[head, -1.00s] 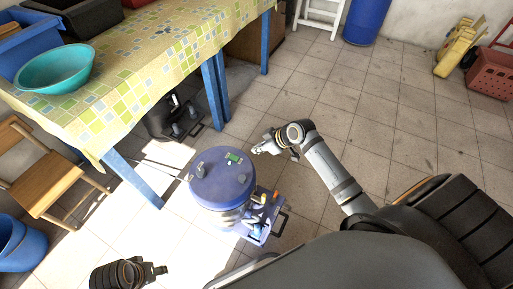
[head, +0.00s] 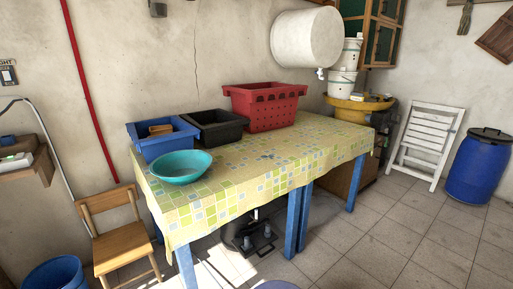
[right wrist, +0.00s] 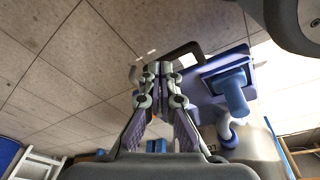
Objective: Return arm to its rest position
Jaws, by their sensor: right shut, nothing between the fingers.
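My right gripper (right wrist: 158,75) shows in the right wrist view with its two fingers together and nothing between them. It is over the tiled floor, close to blue and dark parts of my own base. Neither arm shows in the head view now, so my left gripper is out of sight.
A table with a patterned cloth (head: 290,160) holds a teal bowl (head: 180,167), a blue crate (head: 163,147), a black crate (head: 215,127) and a red crate (head: 265,108). A wooden chair (head: 122,243) stands left. A blue barrel (head: 478,170) and white folded chair (head: 427,140) stand right.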

